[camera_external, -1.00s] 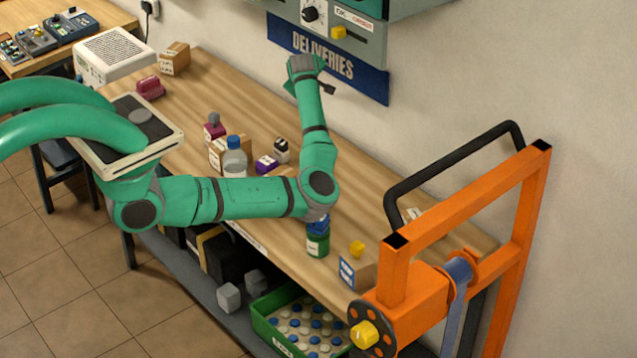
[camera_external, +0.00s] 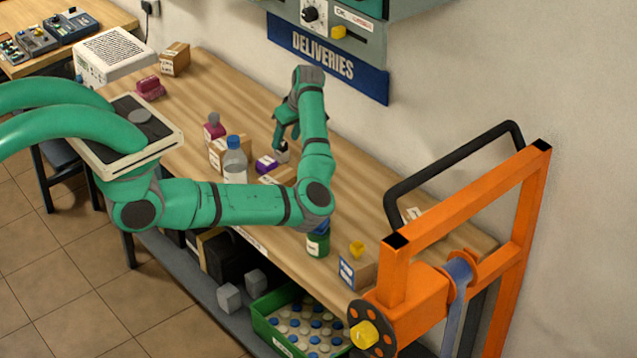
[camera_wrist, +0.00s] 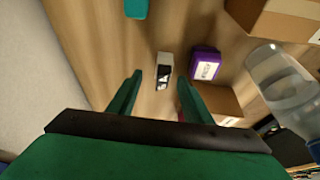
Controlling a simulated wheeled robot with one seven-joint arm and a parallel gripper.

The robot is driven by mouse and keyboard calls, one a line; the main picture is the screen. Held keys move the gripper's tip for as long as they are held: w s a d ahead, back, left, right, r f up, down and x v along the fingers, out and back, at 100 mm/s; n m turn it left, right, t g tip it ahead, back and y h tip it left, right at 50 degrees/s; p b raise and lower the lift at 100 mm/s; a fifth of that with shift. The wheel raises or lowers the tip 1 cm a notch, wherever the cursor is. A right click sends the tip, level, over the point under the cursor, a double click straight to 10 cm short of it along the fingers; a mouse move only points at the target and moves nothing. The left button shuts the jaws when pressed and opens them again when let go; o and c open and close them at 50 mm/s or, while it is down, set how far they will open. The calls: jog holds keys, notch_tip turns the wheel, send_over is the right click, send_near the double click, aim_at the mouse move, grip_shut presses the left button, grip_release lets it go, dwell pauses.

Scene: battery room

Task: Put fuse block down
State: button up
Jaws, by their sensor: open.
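My gripper (camera_external: 283,138) points down over the bench, its fingers apart and empty; they also show in the wrist view (camera_wrist: 158,98). A small white-and-black block (camera_wrist: 164,71) stands on the wood just beyond the gap between the fingertips; it is partly visible below the gripper in the external view (camera_external: 282,154). A purple block (camera_wrist: 205,66) with a white label stands to its right, and shows left of it outside (camera_external: 266,164). I cannot tell which one is the fuse block. Neither is held.
A clear bottle (camera_external: 235,162) with a blue cap and cardboard boxes (camera_wrist: 278,18) crowd one side. A green bottle (camera_external: 318,240) stands near the front edge. The orange frame (camera_external: 470,205) stands at the bench's right end. The wood (camera_external: 352,185) right of my arm is clear.

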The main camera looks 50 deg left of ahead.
aim_at(283, 144)
jog(key=shift+s+x, duration=0.15)
jog(key=shift+x, duration=1.2)
jog(key=shift+s+x, duration=0.15)
jog(key=shift+x, duration=1.2)
grip_shut()
jog(key=shift+r, duration=0.15)
